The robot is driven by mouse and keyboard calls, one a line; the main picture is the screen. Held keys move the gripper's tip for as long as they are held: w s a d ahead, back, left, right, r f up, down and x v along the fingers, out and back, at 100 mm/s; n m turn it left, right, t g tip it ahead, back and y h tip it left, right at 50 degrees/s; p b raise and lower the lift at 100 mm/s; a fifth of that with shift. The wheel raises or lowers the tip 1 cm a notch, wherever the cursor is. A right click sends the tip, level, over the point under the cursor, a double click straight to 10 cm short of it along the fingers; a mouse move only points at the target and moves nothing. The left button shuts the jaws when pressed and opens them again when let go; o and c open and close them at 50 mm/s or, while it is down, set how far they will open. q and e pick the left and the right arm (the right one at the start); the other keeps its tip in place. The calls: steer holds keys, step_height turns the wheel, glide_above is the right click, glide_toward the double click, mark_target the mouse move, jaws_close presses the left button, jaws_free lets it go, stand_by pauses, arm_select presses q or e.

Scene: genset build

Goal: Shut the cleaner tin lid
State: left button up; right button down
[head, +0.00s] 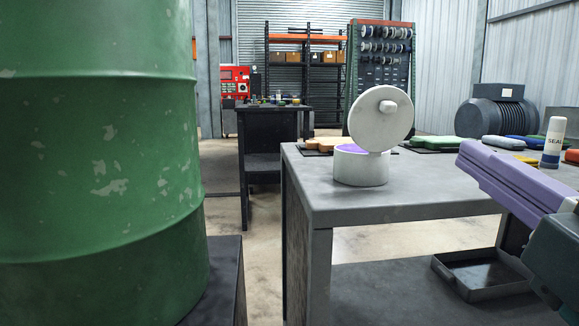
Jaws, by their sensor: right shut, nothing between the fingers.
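The cleaner tin (361,169) is a short white cylinder near the left front corner of the grey bench. Its round white lid (372,126) stands open, tilted up, with a small knob on its face. A strip of purple shows inside the tin's mouth. My right gripper (466,158), with purple fingers, comes in from the right edge. It is shut and empty, to the right of the tin and apart from it. My left gripper is not in view.
A large green drum (100,150) fills the left side. The grey bench (420,195) holds a white sealant bottle (553,143) and several coloured pads at the right. A black tray (484,275) sits on the shelf below. The bench top between tin and gripper is clear.

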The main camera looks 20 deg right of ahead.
steer(key=p, duration=0.4)
glide_toward(392, 108)
steer(key=p+x, duration=0.1)
steer(key=x, duration=0.4)
steer(key=shift+w+d+p, duration=0.15)
steer(key=shift+w+p, duration=0.15)
steer(key=shift+w, duration=0.05)
steer(key=shift+w+d+r, duration=0.1)
steer(key=shift+w, duration=0.45)
